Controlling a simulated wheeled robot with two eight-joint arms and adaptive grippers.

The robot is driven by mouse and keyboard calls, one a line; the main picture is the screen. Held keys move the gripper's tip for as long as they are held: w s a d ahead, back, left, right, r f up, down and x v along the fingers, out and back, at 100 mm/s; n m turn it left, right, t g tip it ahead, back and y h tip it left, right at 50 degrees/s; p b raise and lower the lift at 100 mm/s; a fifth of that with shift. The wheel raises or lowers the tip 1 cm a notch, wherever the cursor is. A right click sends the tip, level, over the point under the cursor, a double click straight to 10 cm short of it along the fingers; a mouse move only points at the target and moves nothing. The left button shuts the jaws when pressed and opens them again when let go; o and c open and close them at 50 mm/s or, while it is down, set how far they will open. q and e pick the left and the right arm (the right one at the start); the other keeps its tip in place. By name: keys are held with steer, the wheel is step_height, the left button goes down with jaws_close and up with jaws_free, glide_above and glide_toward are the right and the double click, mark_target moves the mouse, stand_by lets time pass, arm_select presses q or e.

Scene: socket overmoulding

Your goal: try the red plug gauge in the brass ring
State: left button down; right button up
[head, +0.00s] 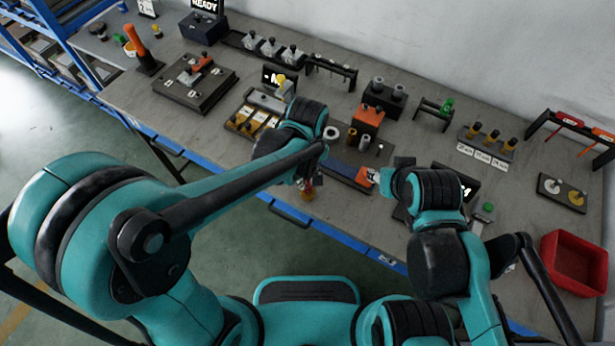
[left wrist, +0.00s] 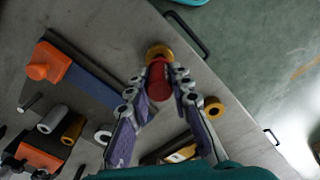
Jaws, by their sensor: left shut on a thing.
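My left gripper (head: 306,184) is low over the front part of the bench. In the left wrist view its two fingers (left wrist: 161,84) are shut on the red plug gauge (left wrist: 158,82). A brass ring (left wrist: 158,52) shows at the far end of the red gauge, near the bench's front edge; it also shows below the gripper in the head view (head: 307,195). I cannot tell whether the gauge's tip is inside the ring or just above it. My right gripper (head: 388,176) is beside an orange block at the bench front; its fingers are not clear.
The orange block (left wrist: 48,62) sits on a dark and blue strip right of my left gripper. Pale and brass cylinders (left wrist: 72,128) stand behind it. A labelled tray (head: 238,122) lies left. A red bin (head: 574,262) is at the right. Bare bench lies along the front.

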arm_select(q)
steer(key=shift+r, duration=0.4)
steer(key=shift+r+p, duration=2.25)
steer(key=shift+r, duration=0.2)
